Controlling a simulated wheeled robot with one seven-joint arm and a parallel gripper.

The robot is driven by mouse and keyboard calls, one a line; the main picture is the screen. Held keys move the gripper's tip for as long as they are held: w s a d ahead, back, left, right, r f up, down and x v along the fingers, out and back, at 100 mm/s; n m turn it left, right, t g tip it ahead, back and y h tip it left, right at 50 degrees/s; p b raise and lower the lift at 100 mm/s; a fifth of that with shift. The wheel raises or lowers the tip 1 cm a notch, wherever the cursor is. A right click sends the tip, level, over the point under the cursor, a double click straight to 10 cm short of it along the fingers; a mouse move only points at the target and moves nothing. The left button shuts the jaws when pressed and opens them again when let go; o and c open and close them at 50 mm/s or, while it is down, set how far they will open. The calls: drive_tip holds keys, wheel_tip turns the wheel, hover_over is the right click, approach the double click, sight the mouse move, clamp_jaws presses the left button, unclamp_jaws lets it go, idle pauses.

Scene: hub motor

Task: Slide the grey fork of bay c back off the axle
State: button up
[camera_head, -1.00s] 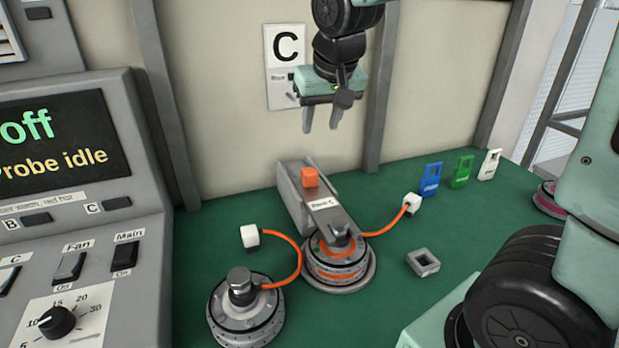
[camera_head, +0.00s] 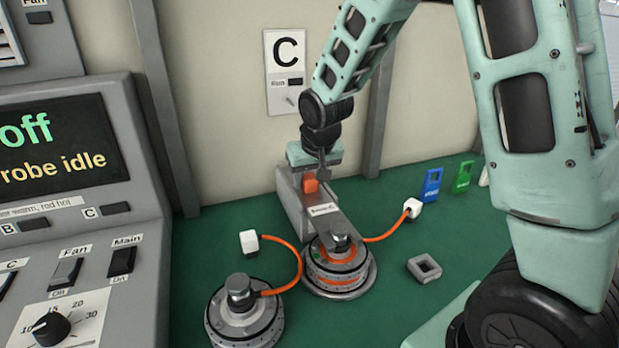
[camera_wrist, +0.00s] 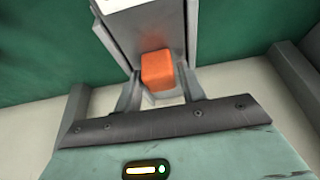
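The grey fork of bay c (camera_head: 336,223) is a flat bar with a white label, lying on a grey rail block. Its front end reaches the axle (camera_head: 341,240) on top of the round hub motor (camera_head: 338,279). An orange block (camera_head: 310,183) stands up at the fork's back end. My gripper (camera_head: 312,180) is lowered over that end. In the wrist view the orange block (camera_wrist: 157,70) sits between my two fingers (camera_wrist: 160,82), with a narrow gap seeming to show on each side. The fork (camera_wrist: 150,25) runs away beyond it.
A second hub motor (camera_head: 243,318) stands at front left, with an orange cable ending in a white plug (camera_head: 249,243). Another white plug (camera_head: 412,208) is at right. The console (camera_head: 70,230) borders the left.

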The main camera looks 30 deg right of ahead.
clamp_jaws()
drive_tip(key=w+p, duration=0.1)
drive_tip(key=w, duration=0.2)
drive_tip(key=w+d+p, duration=0.1)
drive_tip(key=w, duration=0.3)
drive_tip(key=shift+w+d, duration=0.15)
drive_tip(key=shift+d, duration=0.05)
unclamp_jaws()
drive_tip(key=v, duration=1.7)
drive_tip(key=shift+r, duration=0.2)
